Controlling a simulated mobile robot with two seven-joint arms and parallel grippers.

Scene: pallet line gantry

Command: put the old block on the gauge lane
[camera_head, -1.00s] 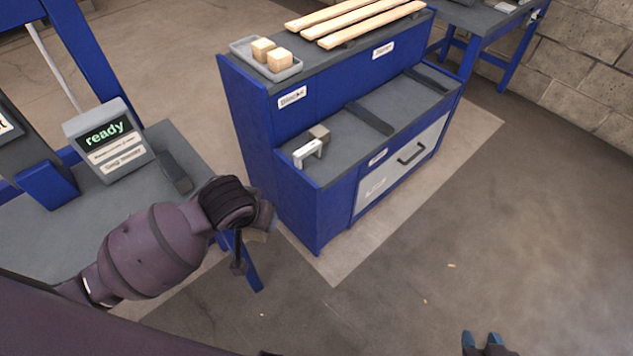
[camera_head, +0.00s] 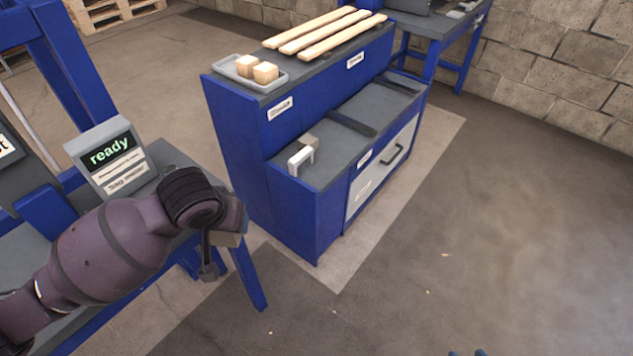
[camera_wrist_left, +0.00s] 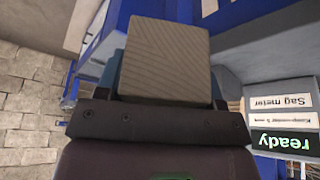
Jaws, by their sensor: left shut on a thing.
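My left gripper (camera_head: 222,232) is shut on a grey-brown wooden block (camera_head: 228,239), held in the air beside the sag meter table. The block (camera_wrist_left: 165,58) fills the middle of the left wrist view, with its grain showing. On the blue cabinet's lower deck, the near lane (camera_head: 325,168) holds a white arch-shaped piece (camera_head: 301,158) with a small grey-brown piece behind it. No readable label marks the gauge lane. My right gripper (camera_head: 467,353) shows only its two blue fingertips, apart, at the bottom edge.
The sag meter (camera_head: 110,158) reads "ready" on the table at left. A grey tray (camera_head: 240,78) with two pale blocks and several pale boards (camera_head: 318,33) lie on the cabinet's upper deck. Dark dividers (camera_head: 352,124) cross the lower deck.

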